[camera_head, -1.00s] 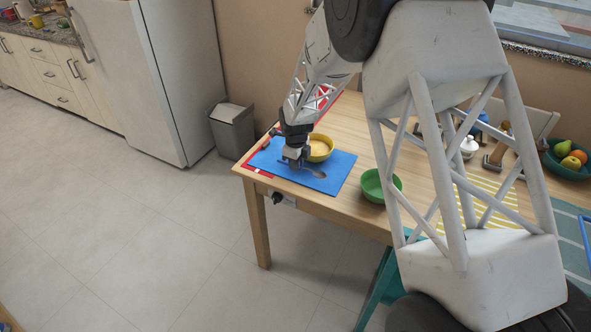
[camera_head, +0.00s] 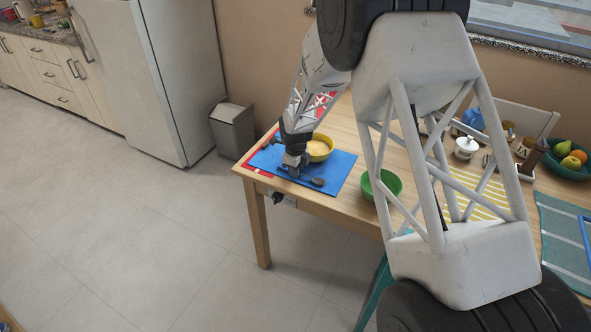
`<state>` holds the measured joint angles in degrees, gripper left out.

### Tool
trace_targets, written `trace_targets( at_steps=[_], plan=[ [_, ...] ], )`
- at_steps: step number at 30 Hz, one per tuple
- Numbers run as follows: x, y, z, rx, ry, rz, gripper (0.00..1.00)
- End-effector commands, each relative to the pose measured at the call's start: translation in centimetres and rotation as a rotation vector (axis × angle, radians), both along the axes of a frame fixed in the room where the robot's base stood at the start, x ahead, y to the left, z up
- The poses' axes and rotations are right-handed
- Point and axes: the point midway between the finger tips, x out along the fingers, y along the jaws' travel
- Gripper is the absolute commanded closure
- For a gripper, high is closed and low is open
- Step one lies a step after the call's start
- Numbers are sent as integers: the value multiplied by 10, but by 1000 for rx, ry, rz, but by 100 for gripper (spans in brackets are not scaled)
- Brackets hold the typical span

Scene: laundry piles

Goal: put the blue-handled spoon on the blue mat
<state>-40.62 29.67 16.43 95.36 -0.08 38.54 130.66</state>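The blue mat (camera_head: 341,167) lies at the left end of the wooden table. A spoon with a dark-looking bowl (camera_head: 318,182) is over the mat, right by my gripper (camera_head: 293,172). Its handle runs left under the gripper, so its colour is mostly hidden. My gripper is low over the front part of the mat, at the spoon's handle. The fingers are too small and covered to show whether they are closed on it. I cannot tell whether the spoon touches the mat.
A yellow bowl (camera_head: 320,148) with pale contents stands behind the gripper. A red mat (camera_head: 257,170) shows at the blue mat's left. A green bowl (camera_head: 381,185) is to the right. A yellow-striped cloth (camera_head: 476,199), a white lidded pot (camera_head: 466,147) and a fruit bowl (camera_head: 568,162) are farther right.

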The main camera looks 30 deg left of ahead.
Motion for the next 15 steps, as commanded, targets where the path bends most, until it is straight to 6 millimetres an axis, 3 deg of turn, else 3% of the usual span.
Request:
trace_targets(
  at_steps=[1,5,15],
  plan=[
    [0,0,0,0,0,0,77],
    [0,0,0,0,0,0,60],
    [0,0,2,0,0,0,60]
  ],
)
